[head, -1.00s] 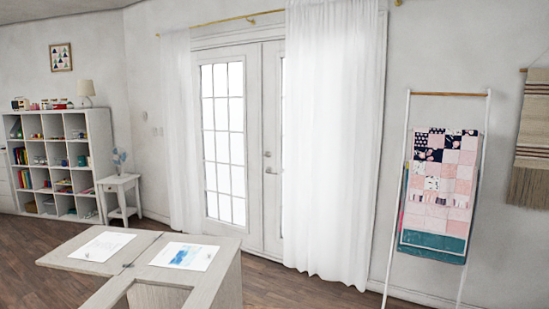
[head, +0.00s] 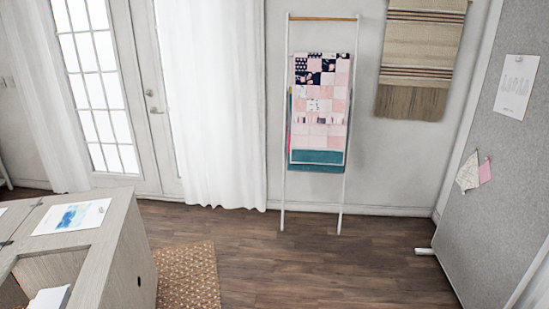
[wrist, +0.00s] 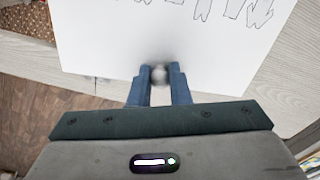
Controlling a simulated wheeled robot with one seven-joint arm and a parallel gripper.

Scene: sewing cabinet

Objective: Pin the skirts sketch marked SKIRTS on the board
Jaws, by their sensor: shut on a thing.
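In the wrist view, my gripper (wrist: 159,76) has its blue fingers shut on a small grey round knob (wrist: 159,75) at the edge of a white sheet (wrist: 95,45). Black outline drawings show at the sheet's far edge, cut off by the frame. No SKIRTS marking can be read. The sheet is over a pale wooden top; whether it touches cannot be told. In the head view, the grey board (head: 490,225) stands at the right. A white sheet with a faint sketch (head: 516,87) is on its upper part. My gripper is outside the head view.
A pale wooden cabinet (head: 120,240) at left bears a sheet with a blue picture (head: 72,217). Fabric swatches (head: 468,172) hang on the board. A quilt ladder (head: 284,190) leans on the wall. The wooden floor (head: 330,265) between cabinet and board is clear beyond a woven rug (head: 187,275).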

